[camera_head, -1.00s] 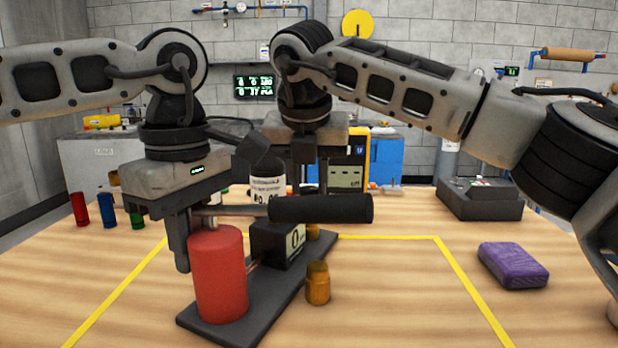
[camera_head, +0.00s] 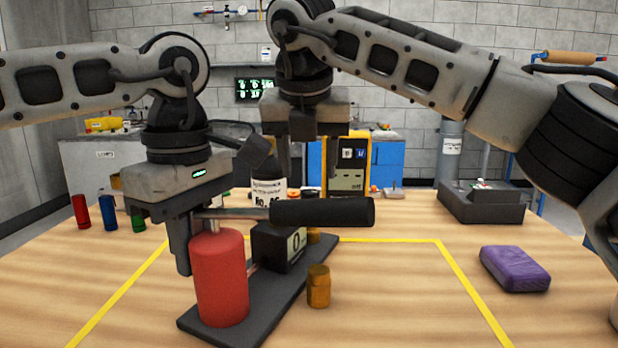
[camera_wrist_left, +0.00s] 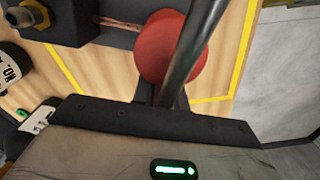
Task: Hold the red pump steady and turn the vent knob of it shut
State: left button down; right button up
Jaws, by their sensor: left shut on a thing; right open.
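The red pump has a red cylinder (camera_head: 220,280) on a dark base plate (camera_head: 265,305), a black box with a dial (camera_head: 278,247) and a lever with a thick black grip (camera_head: 322,212). My left gripper (camera_head: 200,240) is shut on the pump at the top of the red cylinder; one finger shows left of it, the other is mostly hidden. In the left wrist view the cylinder's round top (camera_wrist_left: 160,50) lies under the metal lever bar. My right gripper (camera_head: 304,160) is open and empty, above and behind the box. A brass fitting (camera_head: 313,236) shows partly behind the box; I cannot tell whether it is the vent knob.
A brass cylinder (camera_head: 318,287) stands just right of the base plate. A dark bottle (camera_head: 268,172) stands behind the pump, a yellow meter (camera_head: 347,165) farther back. A purple block (camera_head: 514,269) lies right; red, blue and green cylinders stand left. The table's front right is clear.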

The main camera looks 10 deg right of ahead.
jog(key=v, duration=0.8)
jog(key=shift+r, duration=0.1)
pick_arm(q)
jog(key=c, duration=1.3)
grip_release()
